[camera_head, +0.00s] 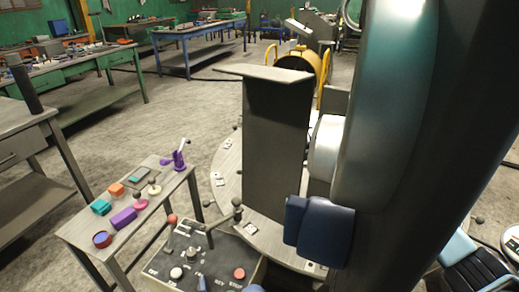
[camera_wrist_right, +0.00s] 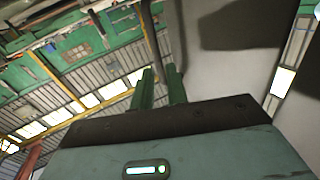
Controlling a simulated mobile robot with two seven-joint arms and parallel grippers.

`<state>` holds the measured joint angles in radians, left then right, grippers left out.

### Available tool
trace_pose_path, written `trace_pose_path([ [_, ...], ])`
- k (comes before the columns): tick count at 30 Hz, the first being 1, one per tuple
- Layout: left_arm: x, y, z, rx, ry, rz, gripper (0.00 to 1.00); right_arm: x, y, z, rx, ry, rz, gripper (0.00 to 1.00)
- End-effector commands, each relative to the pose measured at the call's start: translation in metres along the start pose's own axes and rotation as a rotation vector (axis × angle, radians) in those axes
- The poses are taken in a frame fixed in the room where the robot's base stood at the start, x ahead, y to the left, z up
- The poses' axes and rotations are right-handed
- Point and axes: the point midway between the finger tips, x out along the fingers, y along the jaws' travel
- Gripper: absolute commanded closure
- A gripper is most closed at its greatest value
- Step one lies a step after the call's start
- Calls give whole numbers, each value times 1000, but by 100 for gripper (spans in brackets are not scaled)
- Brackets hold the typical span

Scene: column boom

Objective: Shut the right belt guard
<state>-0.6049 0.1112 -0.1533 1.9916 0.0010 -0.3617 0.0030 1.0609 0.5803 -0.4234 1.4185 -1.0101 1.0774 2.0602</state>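No part is plainly recognisable as the right belt guard. In the head view a tall dark grey panel (camera_head: 275,145) with a pale flat top (camera_head: 263,74) stands upright on a round pale base (camera_head: 226,170). My arm covers the area to its right. In the right wrist view, the two dark green fingers of my right gripper (camera_wrist_right: 160,88) stand a little apart with nothing seen between them. A smooth grey surface (camera_wrist_right: 218,68) with a shadow lies beyond them on the right; contact cannot be judged. My left gripper is not in view.
A control box (camera_head: 212,263) with a lever and knobs stands at the front. A small table (camera_head: 75,232) with coloured parts is left of it. Workbenches (camera_head: 185,33) line the back. Open floor (camera_head: 180,100) lies between. A yellow drum (camera_head: 293,70) is behind the panel.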

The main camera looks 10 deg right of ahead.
Motion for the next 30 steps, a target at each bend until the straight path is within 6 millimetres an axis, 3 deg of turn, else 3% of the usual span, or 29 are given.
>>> trace_pose_path([
  [6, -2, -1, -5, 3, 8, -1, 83, 35, -1, -3, -2, 3, -3, 85],
  [12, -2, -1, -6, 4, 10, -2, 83, 54, 0, -2, 0, 3, 0, 85],
  [23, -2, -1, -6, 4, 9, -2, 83, 58, 0, -1, -1, 1, 0, 85],
  [26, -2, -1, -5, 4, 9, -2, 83, 58, 0, -1, -1, 1, 0, 98],
  [30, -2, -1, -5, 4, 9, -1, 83, 58, 0, -1, -1, 1, 0, 100],
])
